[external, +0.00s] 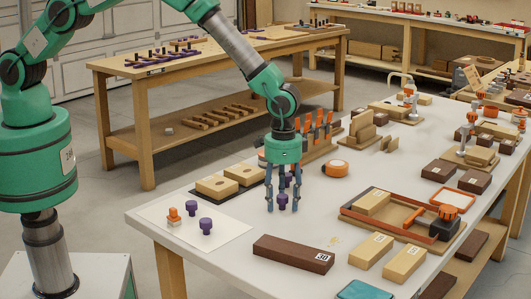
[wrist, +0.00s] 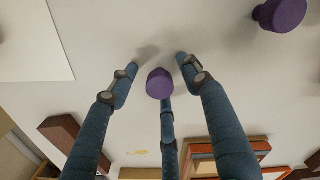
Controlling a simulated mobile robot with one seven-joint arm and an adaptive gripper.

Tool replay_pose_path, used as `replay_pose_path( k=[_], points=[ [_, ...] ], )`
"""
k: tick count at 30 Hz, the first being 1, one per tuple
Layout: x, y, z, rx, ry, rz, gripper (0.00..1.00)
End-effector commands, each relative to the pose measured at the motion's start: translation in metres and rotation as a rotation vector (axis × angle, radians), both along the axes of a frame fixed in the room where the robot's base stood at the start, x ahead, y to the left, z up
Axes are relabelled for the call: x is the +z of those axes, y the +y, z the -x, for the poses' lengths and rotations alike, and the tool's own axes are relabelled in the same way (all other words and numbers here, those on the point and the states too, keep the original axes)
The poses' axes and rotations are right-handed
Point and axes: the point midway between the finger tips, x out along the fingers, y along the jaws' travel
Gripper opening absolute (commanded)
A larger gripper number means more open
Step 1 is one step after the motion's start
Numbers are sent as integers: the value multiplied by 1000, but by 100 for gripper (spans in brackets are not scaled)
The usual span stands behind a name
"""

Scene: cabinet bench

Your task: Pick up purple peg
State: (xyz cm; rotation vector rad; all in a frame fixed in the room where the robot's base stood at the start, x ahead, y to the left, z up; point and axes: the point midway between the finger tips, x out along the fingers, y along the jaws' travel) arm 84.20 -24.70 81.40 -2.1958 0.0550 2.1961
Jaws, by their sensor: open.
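A purple peg (external: 282,201) with a rounded, wider top stands on the white tabletop in the external view. My three-fingered gripper (external: 283,208) is open and points down around it, with the fingers spread. In the wrist view the purple peg (wrist: 160,83) shows among the fingertips of my gripper (wrist: 158,68), overlapping the end of the middle finger. I cannot tell if any finger touches it. Two more purple pegs, an upper one (external: 205,195) and a lower one (external: 206,225), stand on a white sheet to the left. Another purple peg (wrist: 280,14) shows at the wrist view's upper right.
An orange piece (external: 174,215) stands on the white sheet (external: 235,235). A dark brown block (external: 293,254) lies in front of my gripper. A wooden tray with orange edging (external: 352,213) is to the right.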

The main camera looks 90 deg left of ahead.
Motion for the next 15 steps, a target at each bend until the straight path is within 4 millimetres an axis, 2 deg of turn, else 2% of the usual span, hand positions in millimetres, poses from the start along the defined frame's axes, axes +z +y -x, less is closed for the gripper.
replay_pose_path(
  k=[11, 12, 15],
  points=[
    [0, 0, 0, 0, 0, 0, 48],
    [0, 0, 0, 0, 0, 0, 44],
    [0, 0, 0, 0, 0, 0, 24]
  ],
)
